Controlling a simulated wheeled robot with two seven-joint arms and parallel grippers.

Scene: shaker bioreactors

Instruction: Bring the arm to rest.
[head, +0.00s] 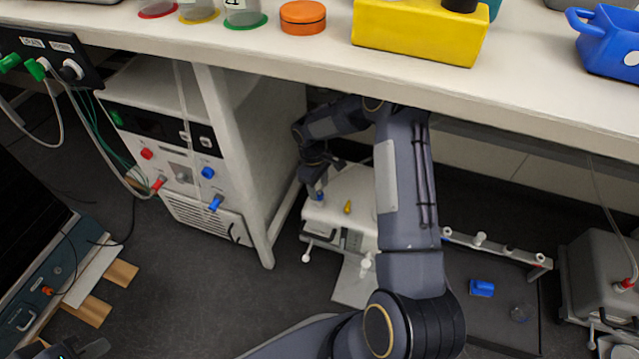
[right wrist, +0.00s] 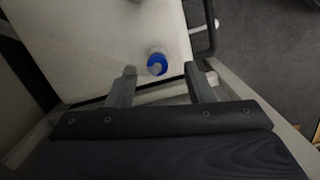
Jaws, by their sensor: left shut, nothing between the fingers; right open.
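My right arm (head: 410,200) reaches under the bench, with its elbow low in front. My right gripper (head: 316,190) is over a white bench device (head: 350,188), near a blue-capped fitting on its top. In the right wrist view the two fingers of my right gripper (right wrist: 161,80) are apart and empty. The blue fitting (right wrist: 157,64) lies just ahead of the gap between them; contact cannot be told. Part of my left gripper (head: 92,348) shows at the bottom left corner, shut and away from everything it could hold.
The bench top (head: 290,55) overhangs my right arm. A bench leg (head: 240,165) and a control cabinet (head: 180,150) stand left of the white device. A rail with knobs (head: 495,246) and a grey unit (head: 590,275) stand at the right. Open floor (head: 190,285) lies in front.

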